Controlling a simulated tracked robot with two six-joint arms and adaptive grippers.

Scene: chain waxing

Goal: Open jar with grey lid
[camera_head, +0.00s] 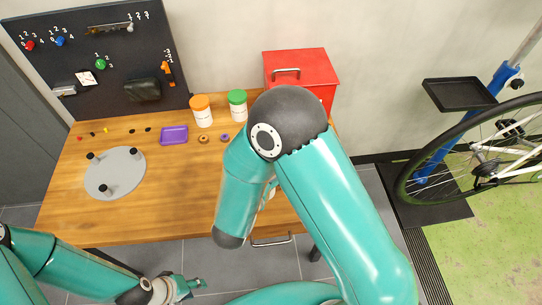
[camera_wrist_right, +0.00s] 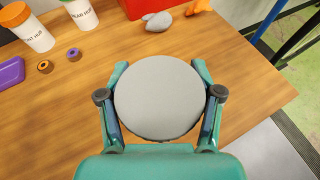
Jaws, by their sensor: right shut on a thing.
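The round grey lid (camera_wrist_right: 160,97) fills the middle of the right wrist view. My right gripper (camera_wrist_right: 160,100) is shut on it, with one finger on each side of its rim. The lid hides whatever is below it, so I cannot tell whether it sits on a jar. In the head view my right arm covers this gripper and most of the lid's area. My left gripper (camera_head: 190,285) is low at the front, off the table's front edge and far from the lid. Its fingers are too small to read.
A wooden table (camera_head: 180,215) carries jars with an orange lid (camera_head: 200,102) and a green lid (camera_head: 238,97), a purple tray (camera_head: 174,135), a grey disc with black knobs (camera_head: 116,172) and a red toolbox (camera_head: 318,68). A bicycle wheel (camera_head: 408,190) stands right.

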